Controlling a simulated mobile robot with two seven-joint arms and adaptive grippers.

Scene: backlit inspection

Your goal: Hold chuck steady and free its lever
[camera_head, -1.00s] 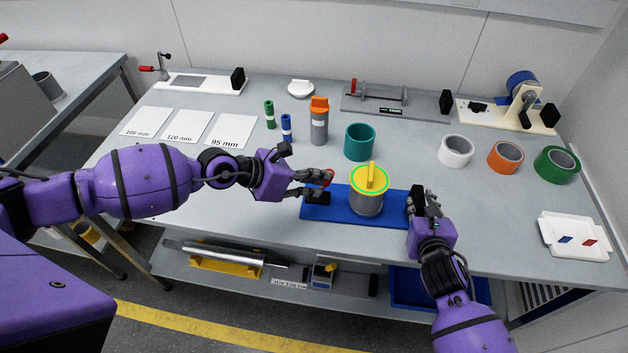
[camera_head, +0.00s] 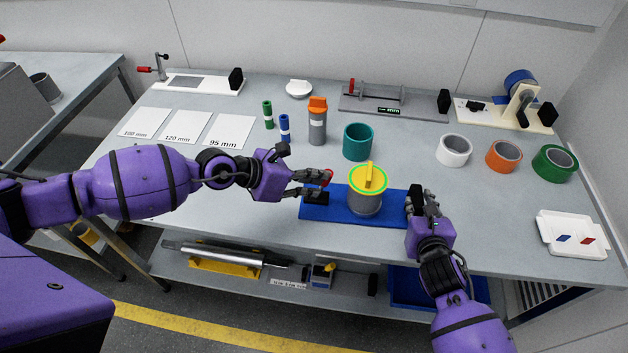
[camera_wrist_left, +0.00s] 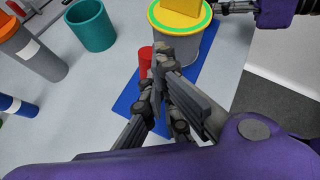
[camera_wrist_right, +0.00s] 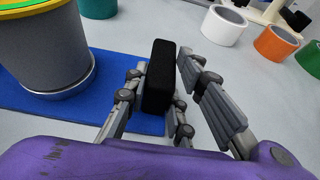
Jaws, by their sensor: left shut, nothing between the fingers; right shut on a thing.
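The chuck is a grey cylinder (camera_head: 364,203) with a yellow top (camera_head: 368,178) and a green ring, upright on a blue base plate (camera_head: 390,216). It shows in the left wrist view (camera_wrist_left: 182,48) and at the upper left of the right wrist view (camera_wrist_right: 45,55). A red lever (camera_wrist_left: 146,60) stands beside the chuck, partly hidden by my left fingers. My left gripper (camera_head: 325,184) is shut and empty at the lever; contact is unclear. A black block (camera_head: 313,197) sits at the plate's left end. My right gripper (camera_head: 422,197) is shut on the black block (camera_wrist_right: 159,78) at the plate's right end.
A teal cup (camera_head: 358,142), an orange-topped bottle (camera_head: 318,122) and two small cylinders stand behind the plate. White (camera_head: 454,151), orange (camera_head: 504,156) and green (camera_head: 554,163) rings lie to the right. A white tray (camera_head: 575,250) lies at the right edge. The table's front edge is close to the plate.

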